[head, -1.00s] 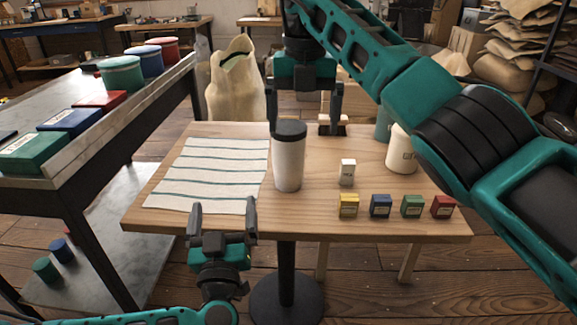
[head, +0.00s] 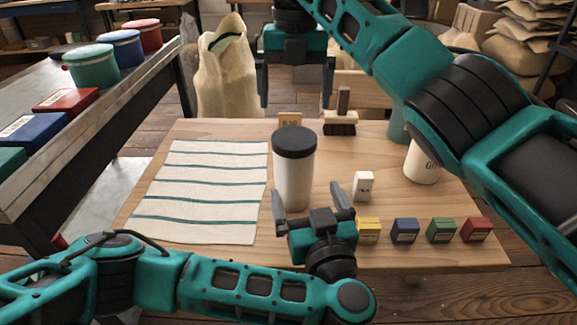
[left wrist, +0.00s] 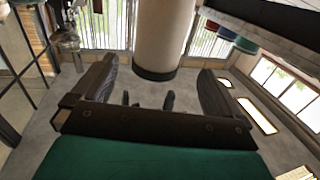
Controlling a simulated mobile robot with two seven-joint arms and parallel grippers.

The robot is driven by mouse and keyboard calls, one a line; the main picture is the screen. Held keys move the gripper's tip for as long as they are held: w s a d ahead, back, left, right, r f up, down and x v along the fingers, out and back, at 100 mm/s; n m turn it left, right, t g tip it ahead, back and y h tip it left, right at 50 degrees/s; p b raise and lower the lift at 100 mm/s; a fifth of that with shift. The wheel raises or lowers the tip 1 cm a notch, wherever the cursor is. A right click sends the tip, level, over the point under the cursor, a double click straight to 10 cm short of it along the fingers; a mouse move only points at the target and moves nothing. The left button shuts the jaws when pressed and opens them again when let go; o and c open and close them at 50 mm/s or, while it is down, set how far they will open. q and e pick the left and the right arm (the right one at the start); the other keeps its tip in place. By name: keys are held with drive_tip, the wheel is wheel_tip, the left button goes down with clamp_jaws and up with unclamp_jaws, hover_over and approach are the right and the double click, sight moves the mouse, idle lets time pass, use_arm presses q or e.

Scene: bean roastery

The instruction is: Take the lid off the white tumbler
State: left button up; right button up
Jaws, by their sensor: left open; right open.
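The white tumbler (head: 293,187) stands upright on the wooden table, with its dark lid (head: 295,141) on top. My left gripper (head: 307,194) is open and empty, low in front of the tumbler; one finger overlaps its lower left side in the head view. In the left wrist view the tumbler (left wrist: 165,30) appears upside down, with the lid (left wrist: 155,73) at its lower end. It lies beyond the open fingers, apart from them. My right gripper (head: 296,98) is open and empty, pointing down, above and seemingly behind the lid.
A striped cloth (head: 203,195) lies left of the tumbler. A small white block (head: 363,186), a white cup (head: 421,165) and several coloured boxes, such as the blue one (head: 405,231), are on the right. A brush (head: 340,127) stands behind. A bench with tins (head: 92,68) borders the left.

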sight(293, 154)
drive_tip(key=shift+r, duration=0.1)
drive_tip(key=shift+s, duration=0.1)
use_arm(q)
drive_tip(key=x, duration=1.2)
drive_tip(key=shift+w, duration=0.4)
